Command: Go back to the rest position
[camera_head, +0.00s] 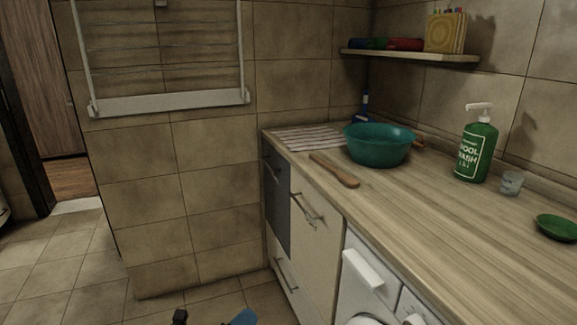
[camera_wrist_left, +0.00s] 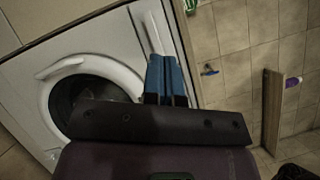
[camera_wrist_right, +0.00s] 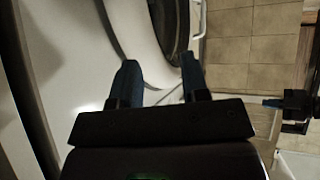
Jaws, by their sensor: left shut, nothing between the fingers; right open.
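My left gripper (camera_head: 243,317) shows only as a blue fingertip at the bottom edge of the head view, low over the floor. In the left wrist view its two blue fingers (camera_wrist_left: 166,78) are together with nothing between them. A white washing machine with a round door (camera_wrist_left: 85,92) lies beyond them, to the left. My right gripper (camera_wrist_right: 160,82) shows in the right wrist view with its fingers apart and empty, in front of a white appliance with a round door (camera_wrist_right: 168,25). It is out of the head view.
The wooden counter (camera_head: 470,245) bears a teal basin (camera_head: 378,148), a wooden spatula (camera_head: 335,170), a green soap bottle (camera_head: 477,145), a glass (camera_head: 511,183) and a green dish (camera_head: 558,228). A wall rack (camera_head: 165,102) hangs left. Floor (camera_head: 60,265) at left is clear.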

